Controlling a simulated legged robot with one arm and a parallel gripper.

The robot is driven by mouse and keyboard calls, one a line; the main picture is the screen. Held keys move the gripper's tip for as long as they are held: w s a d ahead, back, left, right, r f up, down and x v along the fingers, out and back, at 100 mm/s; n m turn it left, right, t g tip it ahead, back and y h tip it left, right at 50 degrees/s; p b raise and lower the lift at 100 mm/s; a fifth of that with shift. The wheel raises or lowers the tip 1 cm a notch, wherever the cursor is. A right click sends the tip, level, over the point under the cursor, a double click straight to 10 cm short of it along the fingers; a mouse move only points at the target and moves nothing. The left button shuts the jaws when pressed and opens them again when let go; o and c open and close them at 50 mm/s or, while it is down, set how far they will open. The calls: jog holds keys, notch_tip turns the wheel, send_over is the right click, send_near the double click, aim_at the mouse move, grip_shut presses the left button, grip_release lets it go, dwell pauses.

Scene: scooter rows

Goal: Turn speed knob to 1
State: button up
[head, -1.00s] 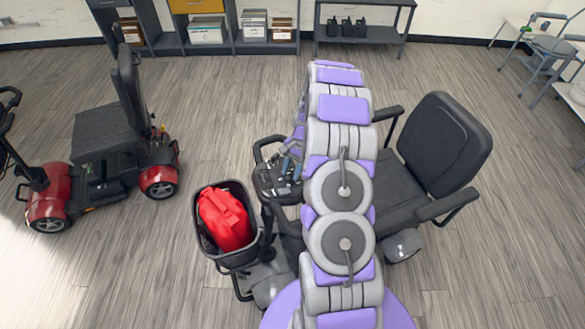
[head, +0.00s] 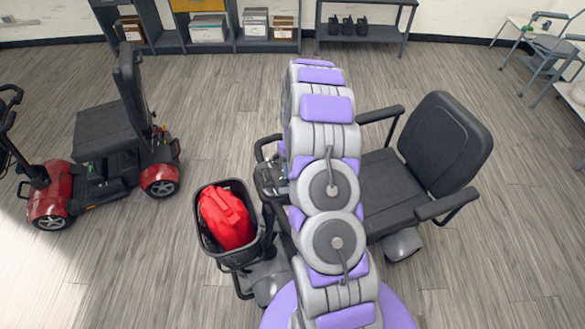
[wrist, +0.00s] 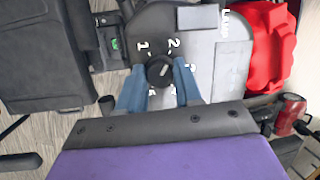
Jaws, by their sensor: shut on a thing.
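In the wrist view the dark round speed knob (wrist: 159,71) sits on the scooter's grey control panel (wrist: 200,70). The numerals 1 and 2 show at its upper left and upper right; other marks below are partly covered. A pale line on the knob slants to the upper right, roughly toward the 2. My gripper (wrist: 159,68) has its two blue fingers on either side of the knob, shut on it. In the head view my arm covers most of the panel and the gripper; only the handlebar's left part (head: 266,150) shows.
The scooter's black seat (head: 445,140) stands to the right of my arm. A front basket (head: 206,240) holding a red bag (head: 226,218) is at left. Another red scooter (head: 100,150) stands further left. Shelves (head: 235,40) line the back wall; open floor lies between.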

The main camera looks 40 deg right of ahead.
jog(key=n+h, duration=0.1)
jog(key=n, duration=0.2)
jog(key=shift+n, duration=0.4)
jog(key=n+p, duration=0.1)
jog(key=n, duration=0.3)
jog(key=shift+s+a+n+h, duration=0.1)
jog(key=shift+s+n+h, duration=0.05)
jog(key=shift+n+h, duration=0.2)
jog(key=n+h+p, duration=0.1)
jog(key=n+p, duration=0.1)
jog(key=n, duration=0.2)
jog(key=shift+t, duration=0.4)
jog(key=shift+n+t+h+p, duration=0.25)
jog(key=shift+n+t+p, duration=0.35)
jog(key=shift+n+p, duration=1.3)
jog(key=shift+n+b, duration=0.6)
jog(key=shift+n, duration=0.15)
jog(key=o, duration=1)
jog(key=shift+o, duration=0.2)
jog(key=shift+r, duration=0.15)
